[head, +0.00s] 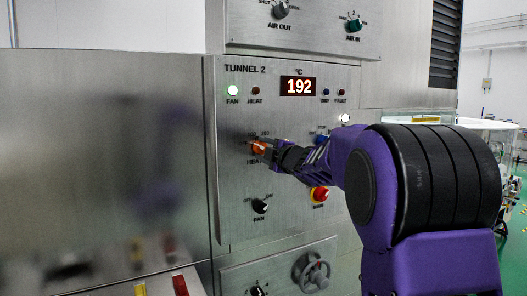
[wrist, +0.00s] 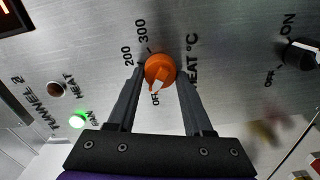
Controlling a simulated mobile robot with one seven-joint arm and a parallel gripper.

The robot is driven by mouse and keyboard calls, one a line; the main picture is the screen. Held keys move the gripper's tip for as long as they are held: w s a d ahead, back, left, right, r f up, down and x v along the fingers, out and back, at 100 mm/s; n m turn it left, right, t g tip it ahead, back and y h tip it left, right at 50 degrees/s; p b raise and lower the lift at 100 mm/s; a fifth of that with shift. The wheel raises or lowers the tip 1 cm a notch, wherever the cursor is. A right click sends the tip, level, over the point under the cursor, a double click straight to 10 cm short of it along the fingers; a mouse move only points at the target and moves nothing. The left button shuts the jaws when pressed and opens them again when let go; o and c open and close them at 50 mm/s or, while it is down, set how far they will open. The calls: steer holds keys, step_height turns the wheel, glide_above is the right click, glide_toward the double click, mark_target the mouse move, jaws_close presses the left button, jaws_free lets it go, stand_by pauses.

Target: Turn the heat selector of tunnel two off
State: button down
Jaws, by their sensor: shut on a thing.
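The heat selector is an orange knob on the Tunnel 2 panel, seen in the head view (head: 258,149) and in the wrist view (wrist: 160,70). Its scale reads OFF, 200 and 300. In the wrist view its white pointer mark is turned towards the OFF label, which is partly covered. My gripper (head: 266,149) is shut on the knob, with one finger on each side in the wrist view (wrist: 160,76). In the head view my gripper hides part of the knob and its label.
The panel display (head: 298,86) reads 192. The green FAN light (head: 232,91) is lit; the HEAT light (head: 256,91) looks dark.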

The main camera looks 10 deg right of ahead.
steer(key=shift+f+n, duration=0.1)
steer(key=shift+n, duration=1.1)
steer(key=shift+c, duration=1.6)
jaws_free()
steer(key=shift+s, duration=0.1)
